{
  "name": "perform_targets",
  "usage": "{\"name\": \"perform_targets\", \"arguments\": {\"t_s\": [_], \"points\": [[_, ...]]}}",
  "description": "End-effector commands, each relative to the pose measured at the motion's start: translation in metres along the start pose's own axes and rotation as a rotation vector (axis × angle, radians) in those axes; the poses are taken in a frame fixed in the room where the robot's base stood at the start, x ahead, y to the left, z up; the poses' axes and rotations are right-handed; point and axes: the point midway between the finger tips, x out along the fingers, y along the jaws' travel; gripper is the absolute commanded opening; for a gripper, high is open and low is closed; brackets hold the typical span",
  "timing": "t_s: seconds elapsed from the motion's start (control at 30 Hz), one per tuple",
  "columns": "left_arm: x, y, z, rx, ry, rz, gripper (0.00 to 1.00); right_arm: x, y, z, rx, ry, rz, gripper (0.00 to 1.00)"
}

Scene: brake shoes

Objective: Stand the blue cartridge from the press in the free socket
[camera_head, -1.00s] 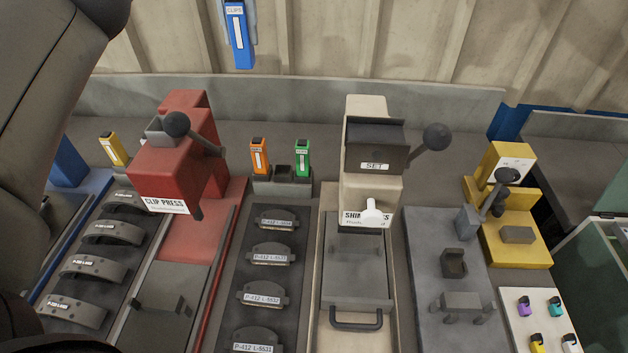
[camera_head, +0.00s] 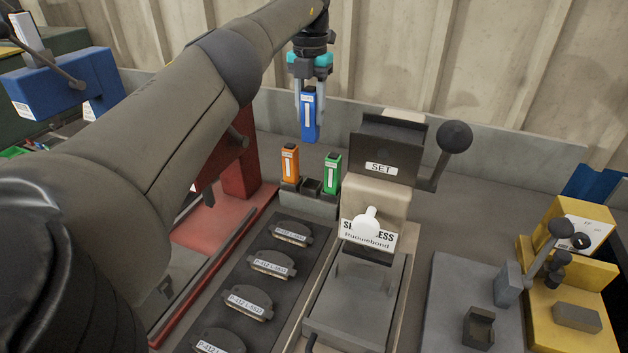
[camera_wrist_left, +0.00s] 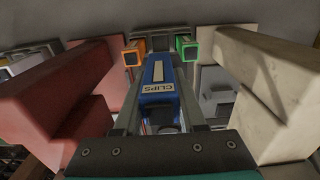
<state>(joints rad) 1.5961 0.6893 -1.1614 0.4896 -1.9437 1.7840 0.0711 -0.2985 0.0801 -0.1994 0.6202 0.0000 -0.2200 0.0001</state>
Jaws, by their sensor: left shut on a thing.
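My left gripper (camera_head: 310,92) is shut on the blue cartridge (camera_head: 309,118), which hangs upright with its label facing me. In the left wrist view the cartridge (camera_wrist_left: 158,88) reads CLIPS and sits between the fingers. The grey socket rack (camera_head: 308,203) is below it. It holds an orange cartridge (camera_head: 289,164) on the left and a green cartridge (camera_head: 332,173) on the right. The free socket (camera_head: 311,187) is the dark opening between them. The blue cartridge is above the rack, apart from it. My right gripper is not in view.
The red clip press (camera_head: 240,170) is left of the rack, partly hidden by my left arm. The cream shim press (camera_head: 385,200) with its ball-ended lever (camera_head: 455,136) stands close on the right. Labelled brake shoes (camera_head: 272,263) lie in front. A wall is behind.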

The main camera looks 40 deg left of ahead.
Motion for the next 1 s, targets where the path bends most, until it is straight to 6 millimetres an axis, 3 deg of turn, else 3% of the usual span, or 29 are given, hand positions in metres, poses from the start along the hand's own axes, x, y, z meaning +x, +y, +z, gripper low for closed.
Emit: {"name": "perform_targets", "arguments": {"t_s": [0.03, 0.1, 0.33, 0.63, 0.83, 1.0], "points": [[0.019, 0.001, -0.001, 0.001, 0.003, 0.001, 0.0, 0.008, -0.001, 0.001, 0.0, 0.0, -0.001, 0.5], [0.037, 0.0, -0.001, 0.002, 0.002, 0.0, 0.0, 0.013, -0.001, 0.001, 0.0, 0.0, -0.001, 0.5], [0.087, 0.0, -0.001, -0.001, 0.002, -0.001, 0.0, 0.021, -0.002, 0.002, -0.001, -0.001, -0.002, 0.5], [0.11, -0.001, 0.0, 0.0, 0.0, -0.001, 0.0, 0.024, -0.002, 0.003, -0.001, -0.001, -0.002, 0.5], [0.141, -0.001, 0.0, 0.0, 0.002, -0.001, 0.0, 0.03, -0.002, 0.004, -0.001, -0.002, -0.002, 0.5], [0.143, -0.001, 0.0, 0.001, -0.001, -0.001, 0.0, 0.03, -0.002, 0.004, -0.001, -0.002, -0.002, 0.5]]}}
